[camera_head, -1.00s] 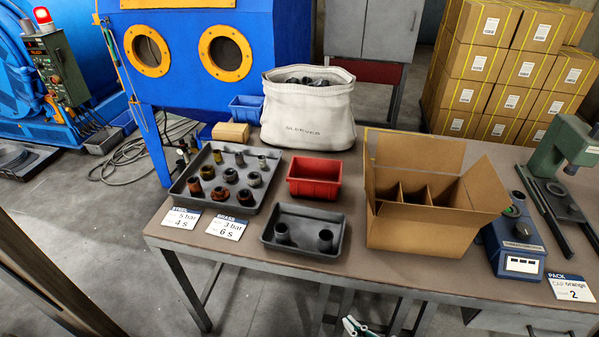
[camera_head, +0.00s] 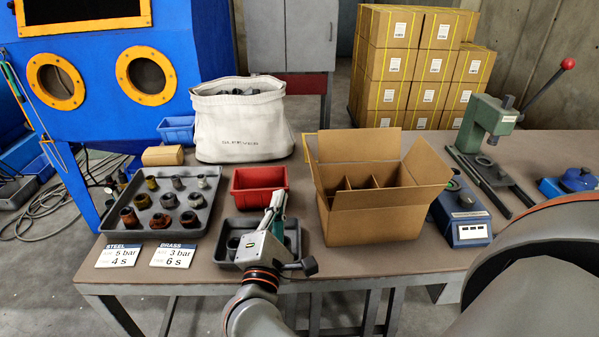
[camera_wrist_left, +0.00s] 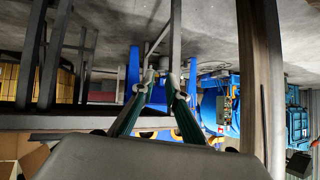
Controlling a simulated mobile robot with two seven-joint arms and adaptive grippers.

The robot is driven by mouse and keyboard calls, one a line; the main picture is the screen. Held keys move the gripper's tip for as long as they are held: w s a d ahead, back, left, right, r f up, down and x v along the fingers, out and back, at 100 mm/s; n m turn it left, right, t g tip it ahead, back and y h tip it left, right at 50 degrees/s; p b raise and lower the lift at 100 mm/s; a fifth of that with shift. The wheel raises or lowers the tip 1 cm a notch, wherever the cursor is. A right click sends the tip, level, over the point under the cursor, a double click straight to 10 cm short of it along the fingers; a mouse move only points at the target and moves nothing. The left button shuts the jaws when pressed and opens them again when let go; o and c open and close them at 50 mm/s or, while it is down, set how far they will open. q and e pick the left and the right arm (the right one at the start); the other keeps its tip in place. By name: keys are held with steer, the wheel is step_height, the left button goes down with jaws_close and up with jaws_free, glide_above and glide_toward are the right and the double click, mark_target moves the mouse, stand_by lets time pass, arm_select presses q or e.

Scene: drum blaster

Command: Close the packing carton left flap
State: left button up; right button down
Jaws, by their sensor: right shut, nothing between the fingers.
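The brown packing carton (camera_head: 372,226) stands open on the table, with cardboard dividers inside. Its left flap (camera_head: 313,165) stands up, seen nearly edge-on. The back flap (camera_head: 360,146) is upright, the right flap (camera_head: 427,160) leans outward, and the front flap (camera_head: 390,197) is also unfolded. My right gripper (camera_head: 276,203) is shut and empty, left of the carton and above the small dark tray, apart from the flap. In the left wrist view my left gripper (camera_wrist_left: 161,80) has its fingers apart with nothing between them; the head view does not show it.
The small dark tray (camera_head: 222,256) is partly hidden by my right gripper. A red bin (camera_head: 258,180), a parts tray (camera_head: 150,237) and a white sack (camera_head: 240,128) stand left of the carton. A blue device (camera_head: 462,222) and green press (camera_head: 488,120) stand right.

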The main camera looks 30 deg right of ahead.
mark_target(316, 172)
steer(key=w+d+r+m+p, duration=0.1)
steer(key=w+d+p, duration=0.2)
steer(key=d, duration=0.7)
steer(key=w, duration=0.2)
steer(key=shift+w+r+g, duration=0.3)
steer(key=shift+w+r, duration=0.05)
steer(key=shift+r, duration=0.05)
